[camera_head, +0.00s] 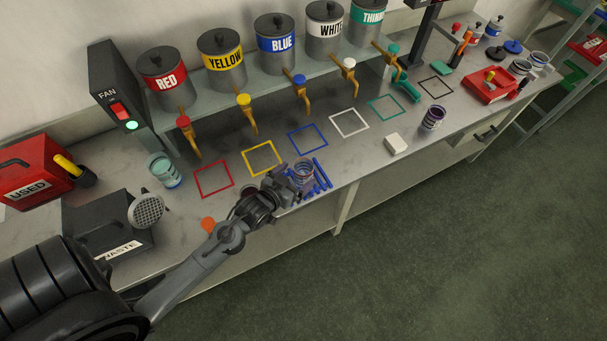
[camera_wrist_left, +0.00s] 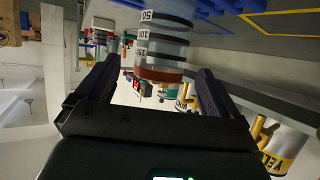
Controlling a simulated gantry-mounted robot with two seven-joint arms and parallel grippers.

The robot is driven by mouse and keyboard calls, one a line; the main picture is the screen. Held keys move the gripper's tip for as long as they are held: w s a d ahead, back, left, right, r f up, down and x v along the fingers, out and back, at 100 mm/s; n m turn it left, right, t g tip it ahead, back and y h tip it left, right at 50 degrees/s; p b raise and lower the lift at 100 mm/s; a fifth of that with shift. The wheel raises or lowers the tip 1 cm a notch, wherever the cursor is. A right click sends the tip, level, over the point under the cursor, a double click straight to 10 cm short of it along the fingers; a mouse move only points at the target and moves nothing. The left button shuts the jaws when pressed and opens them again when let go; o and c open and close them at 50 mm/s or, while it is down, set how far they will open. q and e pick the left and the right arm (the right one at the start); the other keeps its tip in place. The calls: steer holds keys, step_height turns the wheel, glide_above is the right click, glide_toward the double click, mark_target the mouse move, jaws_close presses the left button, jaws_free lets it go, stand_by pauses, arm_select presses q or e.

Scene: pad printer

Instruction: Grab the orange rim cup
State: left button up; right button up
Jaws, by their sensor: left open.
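The orange rim cup (camera_wrist_left: 165,50) is clear, with dark bands, printed measuring marks and an orange-brown rim. It shows upside down in the left wrist view, between the two fingers and toward their tips. Gaps show on both sides, so neither finger appears to touch it. In the head view the cup (camera_head: 303,168) stands near the bench's front edge, partly hidden by my left gripper (camera_head: 292,182). My left gripper is open and reaches the cup from the front left. My right gripper is not in view.
Blue rods (camera_head: 321,172) lie close around the cup. Colored square outlines, including the blue one (camera_head: 308,140), mark the bench behind. Dispensing taps overhang from the shelf. A teal cup (camera_head: 164,170) stands left, a white block (camera_head: 396,144) and dark cup (camera_head: 433,117) right.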

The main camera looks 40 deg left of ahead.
mark_target(308, 166)
arm_select(q)
steer(key=x, duration=0.5)
steer(key=shift+f+b, duration=0.1)
steer(key=shift+b, duration=0.2)
steer(key=shift+s, duration=0.1)
steer(key=c, duration=1)
